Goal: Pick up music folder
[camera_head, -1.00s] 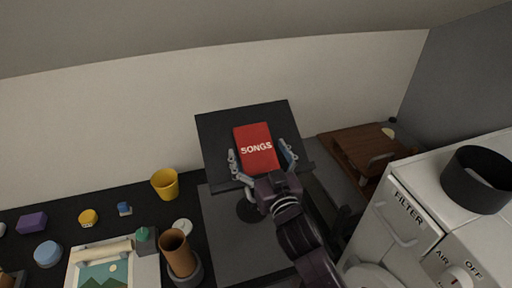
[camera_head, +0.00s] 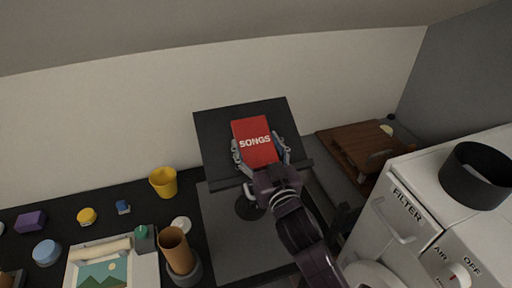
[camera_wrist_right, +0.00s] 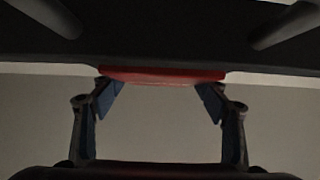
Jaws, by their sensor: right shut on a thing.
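The red music folder (camera_head: 254,141), marked "SONGS", rests against the black music stand (camera_head: 215,138) in the head view. My right gripper (camera_head: 262,158) reaches up from below with one finger along each side of the folder, shut on it. In the right wrist view the folder's red edge (camera_wrist_right: 162,75) shows between the fingertips of my right gripper (camera_wrist_right: 160,92), against the dark stand (camera_wrist_right: 160,45). The fingers' exact contact with the folder is hard to see there. My left gripper is not in view.
A yellow cup (camera_head: 163,182), a brown cup (camera_head: 177,250) and a picture (camera_head: 105,272) are on the dark surface at left. A white cabinet labelled FILTER (camera_head: 405,205) with a black cylinder (camera_head: 477,176) stands at right. A wooden piece (camera_head: 350,145) is behind.

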